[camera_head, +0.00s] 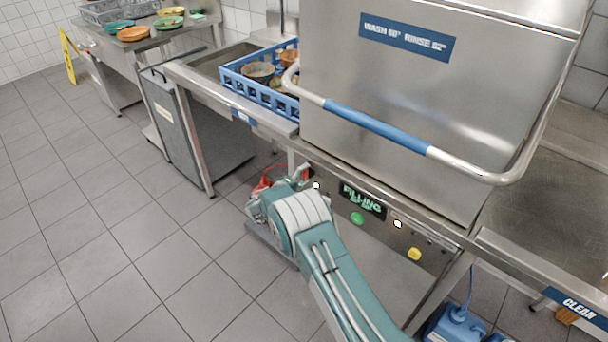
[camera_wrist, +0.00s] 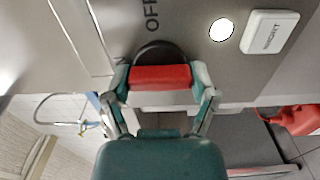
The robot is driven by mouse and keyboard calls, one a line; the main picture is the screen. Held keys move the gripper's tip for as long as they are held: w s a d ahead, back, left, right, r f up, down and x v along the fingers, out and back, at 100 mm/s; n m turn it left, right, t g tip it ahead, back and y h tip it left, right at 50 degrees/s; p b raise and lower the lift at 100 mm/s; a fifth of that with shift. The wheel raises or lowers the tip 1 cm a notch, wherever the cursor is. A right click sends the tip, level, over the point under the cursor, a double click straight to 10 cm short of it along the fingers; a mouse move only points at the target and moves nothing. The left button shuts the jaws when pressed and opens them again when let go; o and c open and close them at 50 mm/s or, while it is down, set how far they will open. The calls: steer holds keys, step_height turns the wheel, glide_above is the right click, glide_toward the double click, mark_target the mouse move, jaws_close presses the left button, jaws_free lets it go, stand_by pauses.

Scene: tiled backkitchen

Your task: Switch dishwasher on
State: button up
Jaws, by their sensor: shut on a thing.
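The dishwasher (camera_head: 430,90) is a steel hood machine with a blue-gripped bar handle; its hood appears down. On its front panel, the display (camera_head: 362,201) reads "FILLING" in green, with a green button (camera_head: 357,218) and a yellow button (camera_head: 414,253) nearby. In the wrist view, a red switch handle (camera_wrist: 160,77) lies crosswise on a dark round base, with "OFF" lettered above it. My gripper (camera_wrist: 162,88) is shut on this handle, a finger at each end.
A blue dish rack (camera_head: 262,92) with bowls stands on the counter left of the hood. A red item (camera_wrist: 292,119) is low beneath the machine. A blue container (camera_head: 455,325) stands at lower right. The tiled floor (camera_head: 110,220) at left is clear.

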steer(key=shift+d+f, duration=0.15)
steer(key=shift+f, duration=0.15)
steer(key=o, duration=1)
steer(key=shift+r, duration=0.1)
steer(key=shift+s+a, duration=0.1)
steer(key=shift+a, duration=0.1)
steer(key=v, duration=1.1)
steer(key=shift+s+a, duration=0.25)
